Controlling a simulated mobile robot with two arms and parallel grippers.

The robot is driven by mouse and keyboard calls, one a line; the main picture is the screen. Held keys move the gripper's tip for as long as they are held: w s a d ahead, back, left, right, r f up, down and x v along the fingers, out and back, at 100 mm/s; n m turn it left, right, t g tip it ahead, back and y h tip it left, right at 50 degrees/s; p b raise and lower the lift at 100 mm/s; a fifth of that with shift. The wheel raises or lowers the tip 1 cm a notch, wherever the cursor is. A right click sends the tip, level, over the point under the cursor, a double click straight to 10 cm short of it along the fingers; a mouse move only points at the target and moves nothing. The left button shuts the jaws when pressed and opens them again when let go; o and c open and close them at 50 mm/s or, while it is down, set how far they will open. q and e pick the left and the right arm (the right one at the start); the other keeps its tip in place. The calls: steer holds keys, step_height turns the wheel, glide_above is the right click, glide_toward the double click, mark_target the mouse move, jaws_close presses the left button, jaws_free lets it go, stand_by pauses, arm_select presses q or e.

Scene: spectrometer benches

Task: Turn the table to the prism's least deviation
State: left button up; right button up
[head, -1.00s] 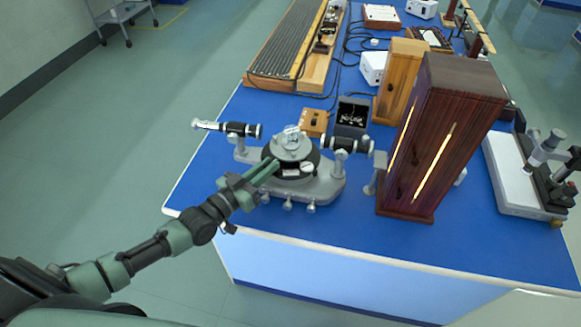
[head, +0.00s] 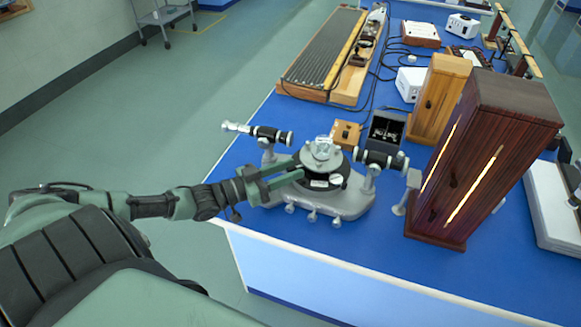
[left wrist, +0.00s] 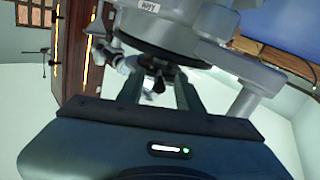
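The spectrometer (head: 345,205) stands on the near left of the blue bench, on a grey base. Its round table (head: 320,160) sits above a dark graduated disc (head: 343,172) with white plates on its side. A small clear piece, apparently the prism, (head: 322,144) is on top. My left gripper (head: 300,168) is open at the left side of the disc. In the left wrist view its fingers (left wrist: 160,88) stand apart below the dark disc (left wrist: 150,38), with a small dark part beyond or between them. Contact cannot be told. My right gripper is not in view.
One telescope tube (head: 258,131) points left, another (head: 385,159) right. A tall dark-wood lamp housing (head: 490,140) with glowing slits stands to the right. A wooden box (head: 346,133) and a black open box (head: 385,130) sit behind.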

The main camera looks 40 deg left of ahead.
arm_select(q)
steer(key=shift+r, duration=0.1)
steer(key=shift+v, duration=3.9)
